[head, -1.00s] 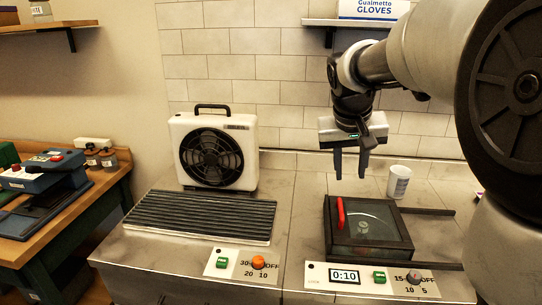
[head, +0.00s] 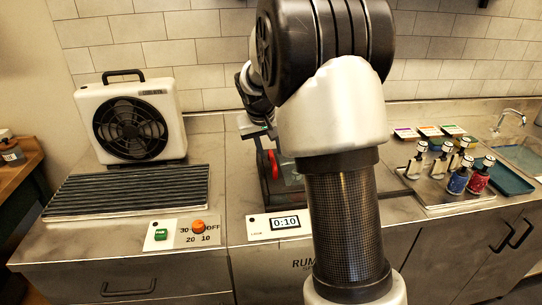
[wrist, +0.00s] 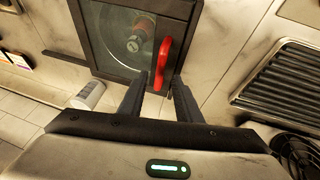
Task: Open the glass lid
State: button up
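The glass lid (wrist: 108,22) is a dark-framed square pane, lying flat and closed on its box. Its red curved handle (wrist: 163,62) runs along one edge. In the wrist view my gripper (wrist: 160,80) is open, and the near end of the handle shows between its fingertips. I cannot tell whether a finger touches the handle. In the head view the red handle (head: 274,165) and a strip of the glass lid (head: 291,174) show beside my arm. My arm hides most of the lid and the gripper's fingers there.
A fan box (head: 128,128) stands behind a ribbed rack (head: 115,203) at left. A timer panel (head: 285,223) is at the counter front. At right are a tray (head: 440,197) with several bottles and a sink (head: 525,158). A white cup (wrist: 87,96) stands near the lid.

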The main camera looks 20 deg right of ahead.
aim_at(272, 158)
jog(key=shift+x, duration=1.7)
grip_shut()
